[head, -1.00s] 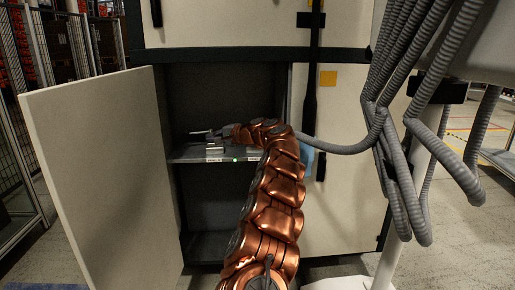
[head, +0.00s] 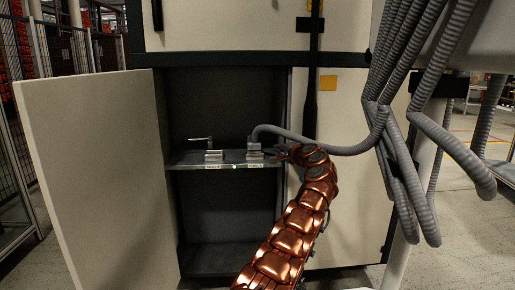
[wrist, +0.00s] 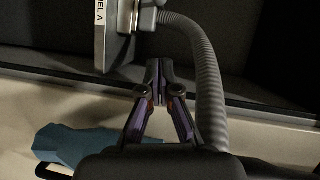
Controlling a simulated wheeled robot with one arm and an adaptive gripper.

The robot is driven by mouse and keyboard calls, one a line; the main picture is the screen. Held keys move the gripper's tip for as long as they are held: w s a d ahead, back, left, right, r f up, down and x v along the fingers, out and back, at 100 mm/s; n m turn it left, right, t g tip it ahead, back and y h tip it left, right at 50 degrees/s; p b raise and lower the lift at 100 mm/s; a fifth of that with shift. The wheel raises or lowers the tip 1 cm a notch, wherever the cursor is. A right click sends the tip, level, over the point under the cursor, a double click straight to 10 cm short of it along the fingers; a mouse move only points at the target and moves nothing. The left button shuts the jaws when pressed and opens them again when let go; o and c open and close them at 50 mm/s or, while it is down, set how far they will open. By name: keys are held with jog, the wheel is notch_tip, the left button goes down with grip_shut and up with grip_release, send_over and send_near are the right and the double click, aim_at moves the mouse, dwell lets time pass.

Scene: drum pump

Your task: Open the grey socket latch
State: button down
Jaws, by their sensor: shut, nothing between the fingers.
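Two small grey socket blocks sit on the shelf in the open cabinet in the head view: a left one (head: 213,155) and a right one (head: 255,153). The grey hose (head: 335,151) bends down onto the right block. In the wrist view a block and fitting (wrist: 148,15) show at the top edge, with the hose (wrist: 205,70) running down from it. I cannot make out the latch on either block. My gripper (head: 279,152) is just right of the right block. Its fingers (wrist: 160,68) are shut and empty, below the fitting and left of the hose, apart from both.
The shelf edge (head: 190,165) carries labels and a small green light. A metal lever (head: 200,139) stands behind the left block. The open cabinet door (head: 95,170) is at left. Thick grey hoses (head: 395,150) hang at right. A blue object (wrist: 80,143) lies below left of my gripper.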

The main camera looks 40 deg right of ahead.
jog(key=shift+w+a+f+p+x, duration=0.1)
jog(key=shift+a+p+x, duration=0.45)
jog(key=shift+x, duration=1.6)
jog(key=shift+w+a+f+p+x, duration=0.15)
jog(key=shift+a+p+x, duration=0.4)
jog(key=shift+x, duration=1.55)
jog(key=shift+w+a+p+x, duration=0.2)
jog(key=shift+p+x, duration=0.6)
jog(key=shift+x, duration=1.35)
